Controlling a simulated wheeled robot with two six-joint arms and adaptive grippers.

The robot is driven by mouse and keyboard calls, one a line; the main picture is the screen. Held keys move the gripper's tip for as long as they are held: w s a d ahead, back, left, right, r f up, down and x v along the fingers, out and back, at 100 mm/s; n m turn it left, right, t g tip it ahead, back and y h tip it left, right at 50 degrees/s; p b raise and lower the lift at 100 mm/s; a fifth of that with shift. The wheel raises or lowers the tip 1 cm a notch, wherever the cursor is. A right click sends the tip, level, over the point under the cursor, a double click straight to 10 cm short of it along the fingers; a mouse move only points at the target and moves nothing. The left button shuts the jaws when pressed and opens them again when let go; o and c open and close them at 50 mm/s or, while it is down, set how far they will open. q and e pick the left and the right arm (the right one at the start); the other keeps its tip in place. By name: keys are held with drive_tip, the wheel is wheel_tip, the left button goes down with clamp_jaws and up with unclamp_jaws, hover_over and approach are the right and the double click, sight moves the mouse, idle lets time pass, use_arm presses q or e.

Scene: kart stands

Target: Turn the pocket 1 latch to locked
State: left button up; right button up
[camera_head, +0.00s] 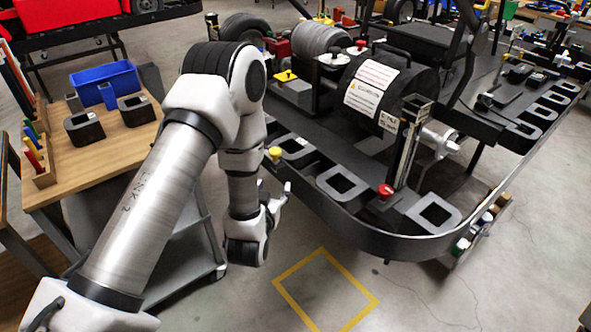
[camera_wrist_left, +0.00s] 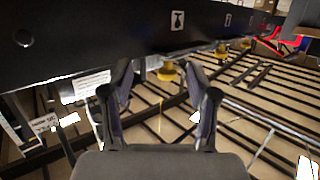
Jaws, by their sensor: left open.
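The kart's black curved rim (camera_head: 340,229) carries several square pockets, with a yellow knob (camera_head: 275,153) at the left and a red knob (camera_head: 385,191) near the front. I cannot read which latch belongs to pocket 1. My left gripper (camera_head: 279,196) is open and empty, just outside the rim, below and near the left yellow knob. In the left wrist view, a yellow knob (camera_wrist_left: 168,72) shows beyond and between the open fingers (camera_wrist_left: 160,78), apart from them. A second yellow knob (camera_wrist_left: 221,47) is farther off. My right gripper is out of view.
A wooden cart (camera_head: 100,160) with a blue bin (camera_head: 105,80) stands left of my arm. A black cylinder (camera_head: 395,90) sits on the kart. Floor with a yellow square (camera_head: 325,290) is clear.

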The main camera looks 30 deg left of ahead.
sight(274, 153)
use_arm(q)
drive_tip(key=w+r, duration=0.1)
drive_tip(key=w+a+r+t+y, duration=0.1)
drive_tip(key=w+a+r+t, duration=0.1)
drive_tip(key=r, duration=0.1)
drive_tip(key=shift+n+y, duration=0.3)
drive_tip(key=shift+n, duration=0.1)
drive_tip(key=p+x, duration=0.1)
drive_tip(key=x, duration=0.6)
drive_tip(key=shift+s+r, duration=0.1)
drive_tip(key=shift+s, duration=0.05)
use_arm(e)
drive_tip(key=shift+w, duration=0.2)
use_arm(q)
clamp_jaws()
